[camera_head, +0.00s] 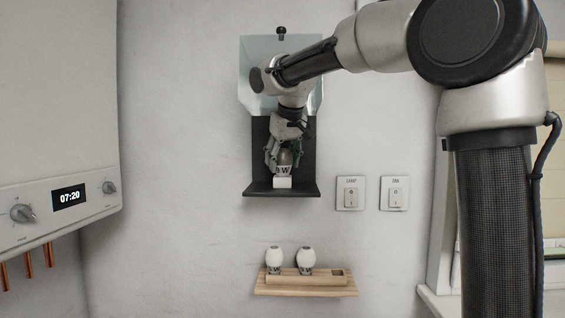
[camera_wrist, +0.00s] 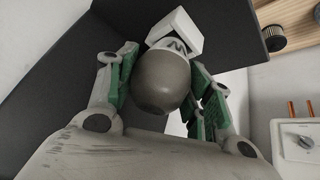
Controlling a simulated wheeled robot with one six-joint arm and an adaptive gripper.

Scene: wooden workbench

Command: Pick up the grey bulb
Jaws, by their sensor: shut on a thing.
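The grey bulb (camera_head: 286,158) stands upright, its base down, at a small white socket block (camera_head: 283,182) on the black wall shelf (camera_head: 255,192). In the wrist view the grey bulb (camera_wrist: 162,82) fills the middle, with the white block (camera_wrist: 178,27) beyond its base. My gripper (camera_head: 284,156) reaches down over it. Its green-padded fingers (camera_wrist: 165,85) are shut on the bulb from both sides. Whether the bulb's base is seated in the block or just above it, I cannot tell.
A clear panel (camera_head: 252,60) hangs above the shelf behind my arm. A wooden holder (camera_head: 305,291) below carries two white bulbs (camera_head: 274,260) and an empty square hole at right. Two wall switches (camera_head: 351,192) are right of the shelf; a boiler (camera_head: 60,120) is at left.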

